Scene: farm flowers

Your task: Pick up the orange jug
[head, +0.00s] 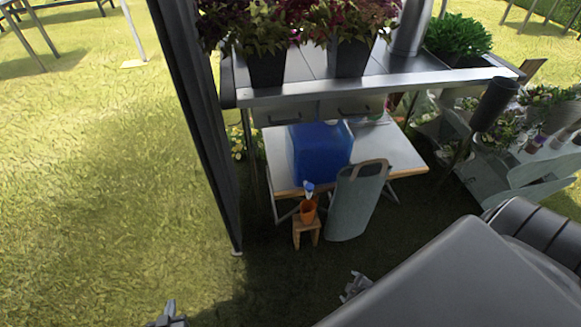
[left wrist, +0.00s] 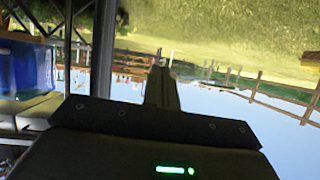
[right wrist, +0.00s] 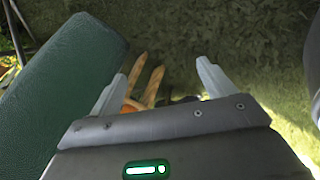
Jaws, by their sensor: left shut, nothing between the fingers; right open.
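The orange jug (head: 307,212) stands on a small wooden stool (head: 306,229) in the head view, with a blue-and-white object showing at its top. In the right wrist view a small orange patch (right wrist: 131,107) of it shows beside the left finger, mostly hidden by my gripper. My right gripper (right wrist: 163,84) is open and empty; in the head view its pale fingers (head: 355,286) show below and right of the stool. My left gripper (head: 170,312) is shut and empty at the bottom edge, far from the jug; its closed fingers show in the left wrist view (left wrist: 160,88).
A tall grey-green board with a handle hole (head: 356,205) stands right of the stool. Behind are a low table (head: 400,155) with a blue container (head: 320,148), and a metal bench (head: 300,90) with potted plants. A dark post (head: 195,120) rises at left. Grass at left is open.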

